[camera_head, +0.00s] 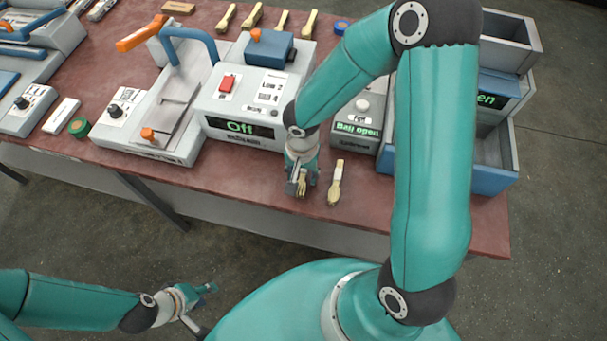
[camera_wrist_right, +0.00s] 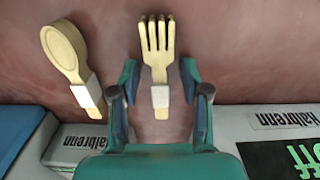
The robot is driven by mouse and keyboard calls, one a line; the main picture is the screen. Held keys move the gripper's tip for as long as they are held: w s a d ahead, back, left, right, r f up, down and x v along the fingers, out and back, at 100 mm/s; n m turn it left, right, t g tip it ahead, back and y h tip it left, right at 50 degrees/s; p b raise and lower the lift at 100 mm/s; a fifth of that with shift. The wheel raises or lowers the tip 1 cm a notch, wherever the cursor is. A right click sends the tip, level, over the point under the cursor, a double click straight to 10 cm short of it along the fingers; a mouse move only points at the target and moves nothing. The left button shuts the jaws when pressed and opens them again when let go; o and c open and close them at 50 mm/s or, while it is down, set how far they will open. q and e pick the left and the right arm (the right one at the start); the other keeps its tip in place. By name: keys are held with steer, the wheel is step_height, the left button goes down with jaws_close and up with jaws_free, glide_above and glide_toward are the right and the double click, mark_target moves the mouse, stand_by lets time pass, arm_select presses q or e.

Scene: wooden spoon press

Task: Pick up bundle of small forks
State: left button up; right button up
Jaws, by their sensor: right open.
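A bundle of small wooden forks (camera_head: 302,183) with a white band lies on the red-brown table near its front edge. In the right wrist view the forks (camera_wrist_right: 157,50) point away, and the banded handle lies between the fingers. My right gripper (camera_head: 300,178) is open, with one finger on each side of the bundle; I cannot tell whether they touch it. In the right wrist view its fingers (camera_wrist_right: 162,98) stand apart. My left gripper (camera_head: 205,300) is low at the left, off the table; its jaw opening is unclear.
A banded wooden spoon bundle (camera_head: 336,183) lies just right of the forks. The machine marked "Off" (camera_head: 240,128) stands behind them to the left. A device marked "Bag open" (camera_head: 358,130) stands behind right. More wooden bundles (camera_head: 252,16) lie at the back.

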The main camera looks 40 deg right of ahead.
steer(key=shift+c, duration=0.3)
steer(key=c, duration=0.8)
jaws_close()
steer(key=shift+r, duration=0.2)
